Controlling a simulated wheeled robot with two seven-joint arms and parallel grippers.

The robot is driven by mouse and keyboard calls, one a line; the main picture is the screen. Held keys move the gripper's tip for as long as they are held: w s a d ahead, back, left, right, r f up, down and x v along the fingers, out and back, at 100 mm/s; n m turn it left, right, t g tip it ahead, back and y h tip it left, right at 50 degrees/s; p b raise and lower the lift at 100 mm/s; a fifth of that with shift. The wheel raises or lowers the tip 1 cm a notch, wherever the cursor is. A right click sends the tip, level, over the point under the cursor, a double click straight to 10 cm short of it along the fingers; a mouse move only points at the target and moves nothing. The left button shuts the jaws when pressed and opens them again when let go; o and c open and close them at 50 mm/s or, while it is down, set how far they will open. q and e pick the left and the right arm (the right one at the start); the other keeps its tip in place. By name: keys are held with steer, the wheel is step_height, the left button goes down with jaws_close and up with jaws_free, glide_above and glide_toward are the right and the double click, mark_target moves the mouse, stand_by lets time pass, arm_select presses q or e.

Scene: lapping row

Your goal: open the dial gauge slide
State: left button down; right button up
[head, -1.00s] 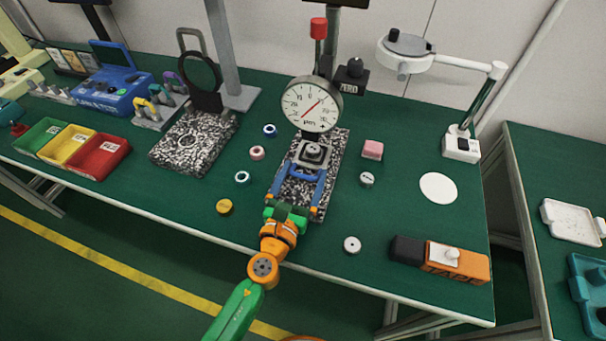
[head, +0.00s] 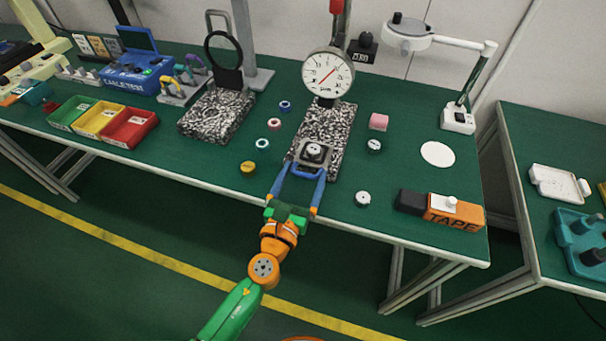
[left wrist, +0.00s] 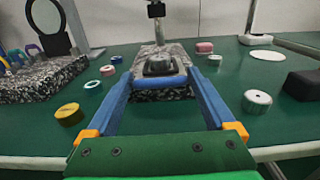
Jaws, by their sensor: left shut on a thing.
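The dial gauge (head: 328,73) stands on a post above a speckled stone base (head: 328,125). The slide (head: 314,153), a grey plate carrying a dark block with a round pale top, sits near the front end of the base, well forward of the dial. My left gripper (head: 306,170) reaches in from the front with blue fingers and is shut on the slide's blue front bar. In the left wrist view the bar (left wrist: 159,81) lies between the fingertips, with the slide (left wrist: 158,65) just behind it. My right gripper is not in view.
A yellow disc (head: 248,168) and small rings lie left of the base. A white disc (head: 363,198), a pink block (head: 379,122) and an orange tape box (head: 455,211) lie right. A second stone base (head: 215,118) stands further left. The table's front edge is close below the gripper.

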arm_select(q)
steer(key=shift+f, duration=0.15)
jaws_free()
steer(key=shift+w+d, duration=0.15)
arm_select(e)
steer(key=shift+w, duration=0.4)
arm_select(q)
steer(key=v, duration=0.7)
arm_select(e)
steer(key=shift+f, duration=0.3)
